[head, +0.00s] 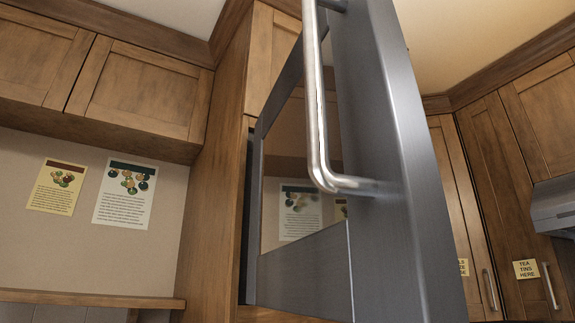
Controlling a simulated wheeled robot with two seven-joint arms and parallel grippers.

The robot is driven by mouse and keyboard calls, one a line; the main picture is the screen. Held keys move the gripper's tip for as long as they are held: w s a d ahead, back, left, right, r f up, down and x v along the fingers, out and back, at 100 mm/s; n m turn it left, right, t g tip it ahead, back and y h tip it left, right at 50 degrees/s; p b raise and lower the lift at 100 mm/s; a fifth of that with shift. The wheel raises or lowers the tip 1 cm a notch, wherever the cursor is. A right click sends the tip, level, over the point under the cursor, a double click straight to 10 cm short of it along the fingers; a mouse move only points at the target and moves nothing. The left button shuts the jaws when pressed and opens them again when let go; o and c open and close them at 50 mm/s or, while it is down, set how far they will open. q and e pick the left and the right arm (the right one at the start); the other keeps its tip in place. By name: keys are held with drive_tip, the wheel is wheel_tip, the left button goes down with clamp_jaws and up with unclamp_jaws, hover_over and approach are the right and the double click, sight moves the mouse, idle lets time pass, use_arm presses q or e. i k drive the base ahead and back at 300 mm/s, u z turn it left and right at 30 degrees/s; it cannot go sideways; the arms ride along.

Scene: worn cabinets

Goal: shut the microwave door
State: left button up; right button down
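The microwave door (395,160) stands open and fills the middle of the head view, very close to the camera. It is grey metal with a dark glass pane (285,170). A shiny bar handle (316,100) stands out from the door near its close edge. The door's far edge meets a tall wooden cabinet, with a narrow dark strip (247,215) beside it. The microwave's inside is not clearly visible. Neither gripper is in view.
Wooden wall cabinets (135,85) hang at upper left, above two recipe sheets (125,192) on the wall. A wooden shelf edge (90,298) runs below them. At right are more cabinets (500,180), a note reading "TEA TINS HERE" (526,269) and a grey range hood (555,205).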

sight(350, 222)
drive_tip(key=z, duration=0.2)
drive_tip(key=k, duration=1.15)
drive_tip(key=z, duration=0.15)
